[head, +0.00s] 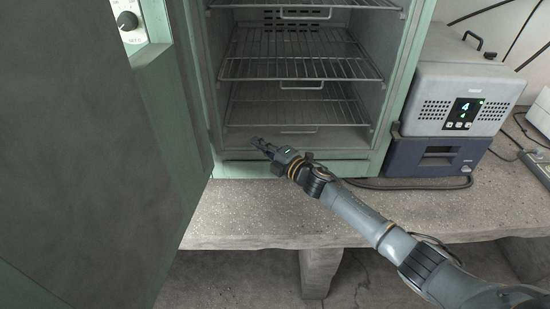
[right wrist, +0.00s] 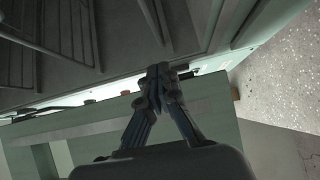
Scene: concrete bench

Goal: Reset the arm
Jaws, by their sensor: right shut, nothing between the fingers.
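My right arm (head: 372,222) reaches in from the lower right of the head view. Its gripper (head: 260,143) is at the front lower edge of an open green cabinet (head: 402,75). The gripper is shut and empty. In the right wrist view the gripper's fingertips (right wrist: 160,82) are together, in front of the cabinet's edge. I cannot tell from these views whether the fingers touch it. My left gripper does not show in either view.
The cabinet holds empty wire shelves (head: 300,69). Its door (head: 80,140) stands wide open at left. A grey and blue device (head: 455,95) with a display stands to the right on the concrete bench (head: 240,215). A dark cable (head: 400,187) lies along the bench.

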